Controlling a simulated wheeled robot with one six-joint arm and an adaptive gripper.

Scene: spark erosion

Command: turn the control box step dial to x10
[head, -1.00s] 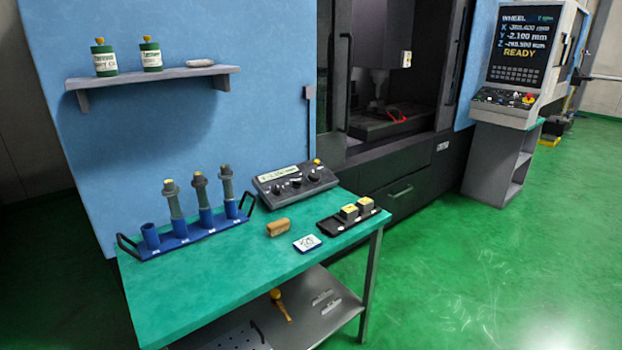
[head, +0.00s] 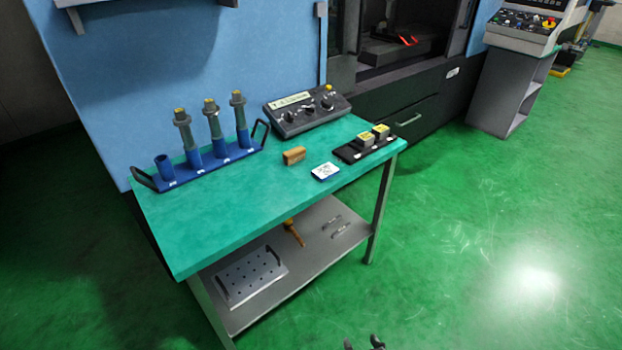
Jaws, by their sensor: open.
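The control box (head: 318,122) is a dark grey slanted box at the back of the green table, with a pale display, a yellow button and several small dark knobs. The knobs' markings are too small to read, so I cannot tell which is the step dial or where it points. My gripper (head: 363,343) shows only as two dark fingertips at the bottom edge, apart from each other. It is open and empty, low in front of the table and far from the control box.
On the green table (head: 230,225) stand a blue rack (head: 210,163) with several holders, a tan block (head: 294,156), a white-and-blue card (head: 326,172) and a black tray (head: 350,153) with two yellow-topped blocks. A lower shelf (head: 305,270) holds a perforated plate. Green floor at right is clear.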

